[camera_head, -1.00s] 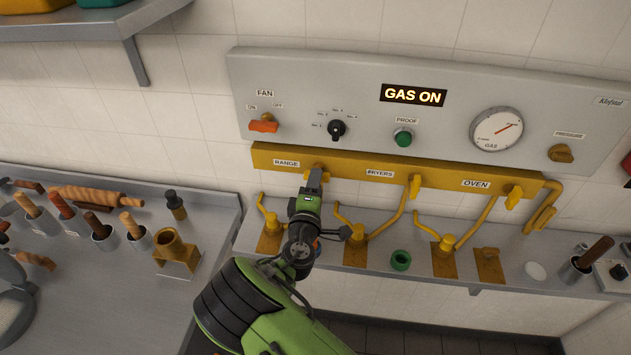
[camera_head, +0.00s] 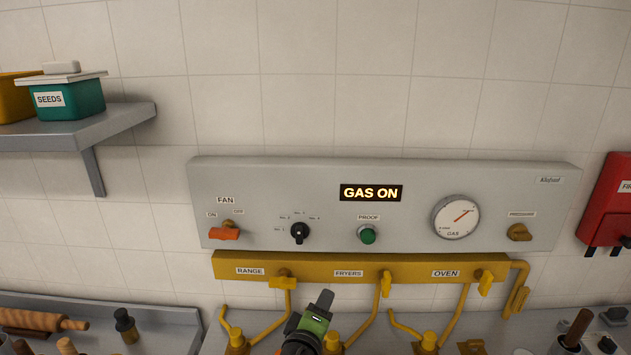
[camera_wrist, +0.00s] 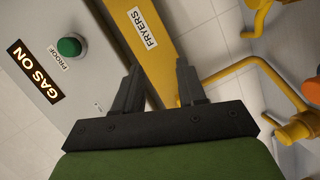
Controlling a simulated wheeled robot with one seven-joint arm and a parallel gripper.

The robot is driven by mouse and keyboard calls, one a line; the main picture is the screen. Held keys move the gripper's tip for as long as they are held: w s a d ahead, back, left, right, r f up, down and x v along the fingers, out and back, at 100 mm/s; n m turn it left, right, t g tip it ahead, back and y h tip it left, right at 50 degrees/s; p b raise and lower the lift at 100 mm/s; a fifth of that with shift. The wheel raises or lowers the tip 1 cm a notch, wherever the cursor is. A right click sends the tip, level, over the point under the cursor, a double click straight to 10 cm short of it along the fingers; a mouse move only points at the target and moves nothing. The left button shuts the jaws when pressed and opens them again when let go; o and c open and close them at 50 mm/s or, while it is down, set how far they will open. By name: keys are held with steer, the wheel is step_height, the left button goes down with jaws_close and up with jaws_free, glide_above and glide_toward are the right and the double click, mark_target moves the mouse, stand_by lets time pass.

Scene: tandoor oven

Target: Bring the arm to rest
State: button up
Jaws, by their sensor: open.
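My gripper (camera_head: 325,299) shows at the bottom middle of the head view, in front of the yellow gas manifold. In the wrist view my gripper (camera_wrist: 158,82) has its two dark fingers apart with nothing between them. Beyond the fingers is the yellow manifold (camera_wrist: 170,60) with its FRYERS label. The manifold also shows in the head view (camera_head: 315,266), with RANGE, FRYERS and OVEN labels. The range valve handle (camera_head: 283,282) lies crosswise. The fryers handle (camera_head: 386,284) and oven handle (camera_head: 486,281) are angled downward. My gripper appears clear of the handles.
The grey control panel (camera_head: 545,215) carries a lit GAS ON display (camera_head: 371,193), a fan switch, a knob, a green button (camera_head: 367,235) and a gauge. A shelf (camera_head: 118,120) is at upper left and a red box (camera_head: 606,205) at right. The wall above is clear.

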steer(key=s+d+r+m+g, duration=0.1)
steer(key=s+d+m+g, duration=0.25)
steer(key=d, duration=0.35)
steer(key=s+d+r+m+g, duration=0.1)
steer(key=s+d+m+g, duration=0.3)
steer(key=d, duration=0.4)
steer(key=s+r+m+g+y, duration=0.1)
steer(key=s+r+m+y, duration=0.1)
steer(key=s, duration=0.9)
steer(key=s+r+m+g+y, duration=0.1)
steer(key=s+r, duration=0.3)
steer(key=s, duration=0.7)
steer(key=shift+d+m+y, duration=0.35)
steer(key=shift+m+y, duration=0.2)
steer(key=shift+y, duration=0.15)
steer(key=shift+r, duration=0.1)
